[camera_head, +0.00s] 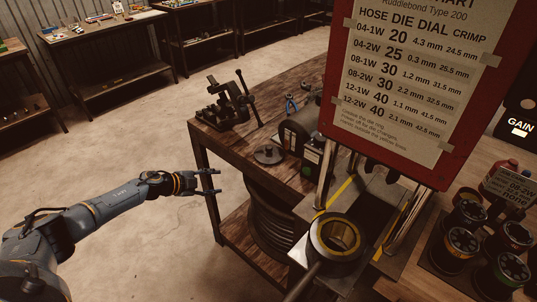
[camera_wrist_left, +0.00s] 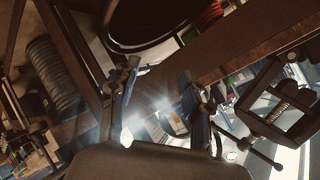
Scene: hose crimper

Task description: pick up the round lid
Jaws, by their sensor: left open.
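The round lid (camera_head: 268,154) is a dark flat disc with a small raised knob in its middle. It lies on the wooden workbench (camera_head: 226,143), near the front edge. My left gripper (camera_head: 217,181) is open and empty, out in the air to the left of the bench and apart from the lid. In the left wrist view the two fingers of my left gripper (camera_wrist_left: 158,78) are spread with nothing held between them. A large dark round shape (camera_wrist_left: 155,22) is at the top there; I cannot tell what it is. My right gripper is not in view.
A black lever tool (camera_head: 230,103) stands on the bench behind the lid. A dark cylindrical machine (camera_head: 301,132) is to its right. A red-framed chart (camera_head: 415,75) and an open round die head (camera_head: 336,237) are further right. Coiled hose (camera_head: 268,220) is below the bench.

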